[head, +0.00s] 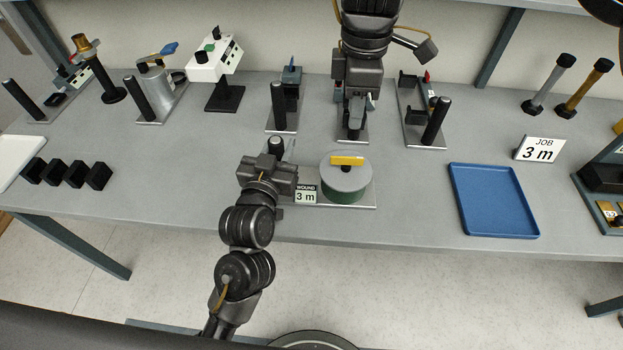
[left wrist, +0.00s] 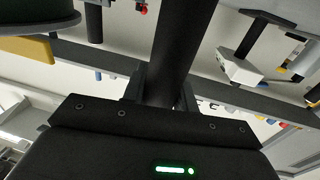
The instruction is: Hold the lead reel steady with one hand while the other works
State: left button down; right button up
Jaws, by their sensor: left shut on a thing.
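The lead reel (head: 345,182) is a green drum with a grey top and a yellow bar. It sits on a metal base plate (head: 366,198) with a sign reading "WOUND 3 m" (head: 306,193). My left gripper (head: 275,160) is at the plate's left end, shut on a dark upright post (left wrist: 172,45) beside the drum. In the left wrist view the drum's dark rim (left wrist: 35,14) shows at top left. My right gripper (head: 356,108) reaches down from the top over a fixture plate (head: 350,136) behind the reel. It covers most of that fixture, so its fingers are unclear.
Similar fixtures with black posts stand left (head: 279,105) and right (head: 435,122) of my right gripper. A blue tray (head: 495,200) lies to the right, near a "JOB 3 m" sign (head: 540,149). Several black blocks (head: 75,172) sit at the left. The bench between reel and blue tray is clear.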

dwell(0.6)
pick_arm(q)
jog(key=c, duration=1)
grip_release()
jog(key=s, duration=0.4)
jog(key=s+a, duration=0.1)
jog(key=s, duration=0.7)
jog(key=shift+a, duration=0.35)
